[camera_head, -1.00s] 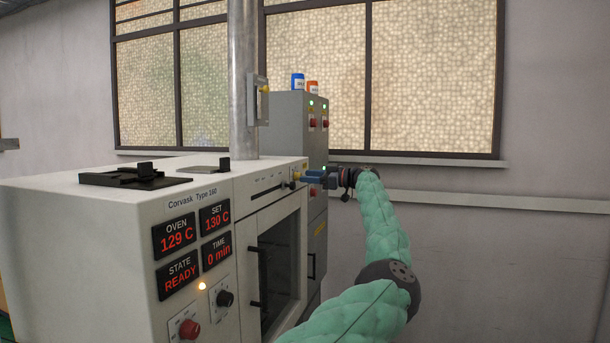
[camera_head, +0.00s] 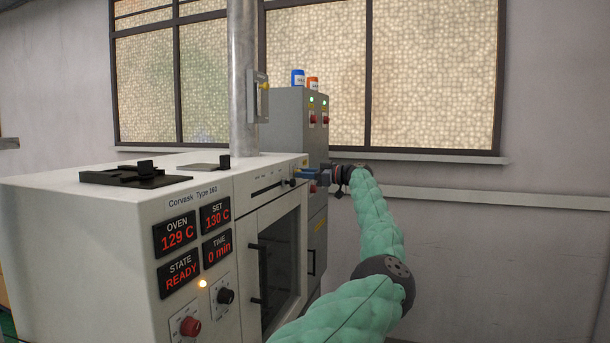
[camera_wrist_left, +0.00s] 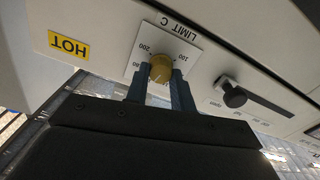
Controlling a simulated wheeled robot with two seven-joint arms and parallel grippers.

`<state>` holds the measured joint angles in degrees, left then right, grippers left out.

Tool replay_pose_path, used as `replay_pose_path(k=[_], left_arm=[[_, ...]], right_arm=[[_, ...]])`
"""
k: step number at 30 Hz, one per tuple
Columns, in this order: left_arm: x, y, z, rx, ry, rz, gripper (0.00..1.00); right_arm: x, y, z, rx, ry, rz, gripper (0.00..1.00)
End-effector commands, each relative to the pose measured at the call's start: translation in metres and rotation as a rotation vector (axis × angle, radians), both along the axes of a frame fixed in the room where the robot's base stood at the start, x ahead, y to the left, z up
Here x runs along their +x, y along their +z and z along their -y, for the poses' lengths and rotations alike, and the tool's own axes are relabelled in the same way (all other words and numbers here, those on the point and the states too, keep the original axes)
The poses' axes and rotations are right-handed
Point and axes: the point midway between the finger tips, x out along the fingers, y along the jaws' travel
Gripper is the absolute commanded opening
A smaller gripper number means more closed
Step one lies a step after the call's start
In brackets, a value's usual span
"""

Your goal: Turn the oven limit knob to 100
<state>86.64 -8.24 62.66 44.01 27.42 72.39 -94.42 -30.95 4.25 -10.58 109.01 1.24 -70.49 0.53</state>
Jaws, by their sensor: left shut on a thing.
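The oven limit knob (camera_wrist_left: 160,69) is a round yellow-brown knob on a white square plate marked LIMIT C, with 100 and 200 among its scale numbers. My left gripper (camera_wrist_left: 161,82) is shut on it, one blue finger on each side. I cannot read its exact setting. In the head view the left gripper (camera_head: 304,176) is at the upper right of the oven front (camera_head: 255,211), and its fingers hide the knob. My right gripper is not in view.
A black slider (camera_wrist_left: 234,97) in a slot sits close beside the knob plate. A yellow HOT label (camera_wrist_left: 69,45) is on its other side. The oven door handle (camera_head: 262,274) stands out below. A grey cabinet (camera_head: 290,118) stands behind. The right wall side is clear.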

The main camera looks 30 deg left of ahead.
Motion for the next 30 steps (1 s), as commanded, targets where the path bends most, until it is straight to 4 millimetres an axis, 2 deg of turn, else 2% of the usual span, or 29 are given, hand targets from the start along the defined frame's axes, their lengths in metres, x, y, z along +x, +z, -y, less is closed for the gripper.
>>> replay_pose_path(k=[5, 10, 12, 18, 30], left_arm=[[0.000, 0.000, 0.000, 0.007, 0.000, 0.030, 0.01], [0.000, -0.001, 0.000, 0.027, 0.000, 0.108, 0.01], [0.000, -0.002, 0.000, 0.038, 0.000, 0.153, 0.01], [-0.001, -0.003, 0.000, 0.079, -0.001, 0.324, 0.01], [-0.002, -0.004, 0.001, 0.169, -0.001, 0.696, 0.01]], right_arm=[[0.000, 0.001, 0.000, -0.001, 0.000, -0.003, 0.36], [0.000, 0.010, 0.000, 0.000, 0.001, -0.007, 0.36], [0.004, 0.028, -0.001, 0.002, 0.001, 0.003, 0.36], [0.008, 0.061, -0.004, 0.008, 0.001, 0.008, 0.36], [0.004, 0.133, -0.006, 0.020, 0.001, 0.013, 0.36]])
